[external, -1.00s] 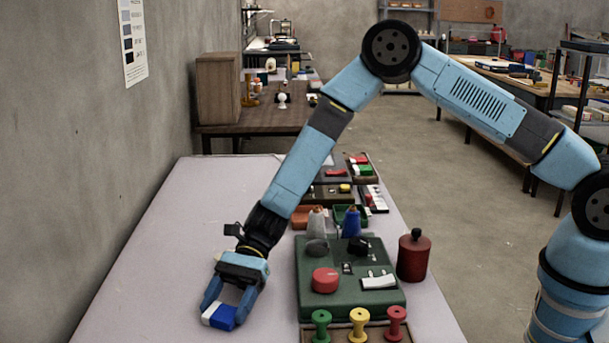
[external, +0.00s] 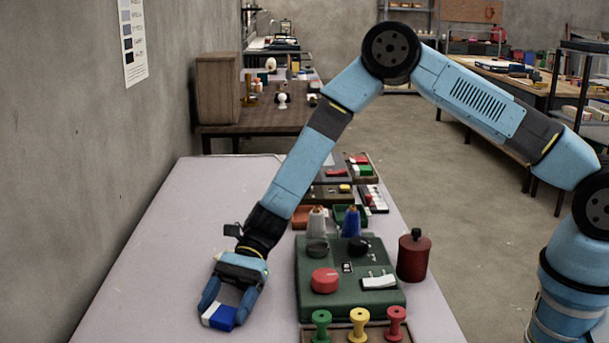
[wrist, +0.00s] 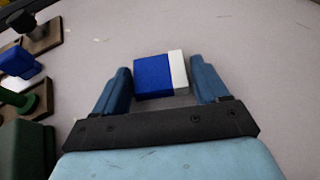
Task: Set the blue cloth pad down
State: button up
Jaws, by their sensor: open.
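The blue cloth pad (external: 222,317) is a small block, blue with a white end. It lies on the pale table (external: 165,240) left of the green panel, and it also shows in the wrist view (wrist: 153,76). My gripper (external: 226,310) is low over the table with its fingers on either side of the pad. The fingers (wrist: 162,82) are spread, with a gap on both sides of the pad in the wrist view. The pad's underside is hidden.
A green panel (external: 375,299) with a red knob stands right of my gripper. Green, yellow and red spools (external: 359,325) stand in front of it, and a dark red canister (external: 413,258) stands at its right. The table's left side is clear.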

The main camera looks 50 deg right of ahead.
jog(key=shift+s+d+f, duration=0.2)
jog(key=shift+s+f, duration=0.1)
jog(key=shift+f, duration=0.05)
jog(key=shift+w+d+r, duration=0.1)
jog(key=shift+d+r, duration=0.1)
jog(key=v, duration=1.1)
jog(key=shift+w+r, duration=0.25)
jog(key=shift+r, duration=0.1)
jog(key=shift+r, duration=0.1)
